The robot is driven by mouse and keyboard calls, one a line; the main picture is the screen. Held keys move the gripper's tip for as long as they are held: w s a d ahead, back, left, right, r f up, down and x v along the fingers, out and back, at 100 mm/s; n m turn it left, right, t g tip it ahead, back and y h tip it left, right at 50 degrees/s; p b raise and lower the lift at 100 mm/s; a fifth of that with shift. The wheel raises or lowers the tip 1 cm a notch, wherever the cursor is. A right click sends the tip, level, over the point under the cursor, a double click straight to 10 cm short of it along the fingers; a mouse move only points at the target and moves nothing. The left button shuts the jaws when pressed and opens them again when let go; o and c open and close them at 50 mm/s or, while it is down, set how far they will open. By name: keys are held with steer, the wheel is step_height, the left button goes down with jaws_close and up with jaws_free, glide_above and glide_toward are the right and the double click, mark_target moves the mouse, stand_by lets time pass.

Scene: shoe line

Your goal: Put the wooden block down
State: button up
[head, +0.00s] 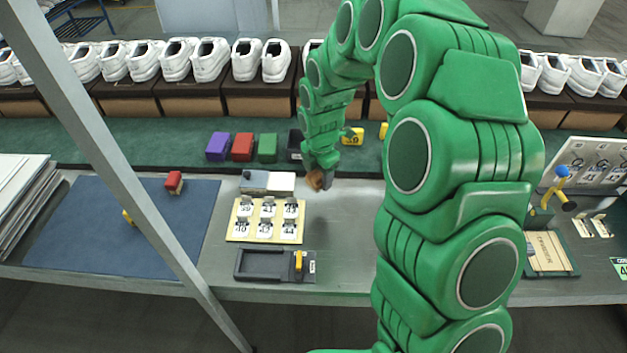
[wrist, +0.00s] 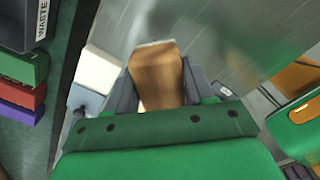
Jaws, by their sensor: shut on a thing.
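The wooden block (head: 317,180) is brown and shows at the end of my green arm in the head view, over the grey bench. It also shows in the wrist view (wrist: 158,75), a tan wooden piece between the dark jaws. My gripper (wrist: 160,85) is shut on it. In the head view my gripper (head: 321,168) is right of the grey and white block and behind the number board. The bench surface (head: 340,222) around it looks bare. I cannot tell whether the block touches the bench.
A number board (head: 234,232) and a black tray (head: 275,279) lie left and in front. Purple (head: 218,146), red (head: 242,147) and green (head: 267,148) bins stand behind, with a dark bin (head: 294,145) marked WASTE in the wrist view. A blue mat (head: 90,240) lies left.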

steer(key=shift+w+a+f, duration=0.3)
steer(key=shift+w+f, duration=0.85)
steer(key=shift+w+a+f, duration=0.35)
steer(key=shift+w+f, duration=0.8)
steer(key=shift+w+a+f, duration=0.3)
steer(key=shift+w+f, duration=0.85)
steer(key=shift+f, duration=1.55)
steer(key=shift+f, duration=0.1)
steer(key=o, duration=1.1)
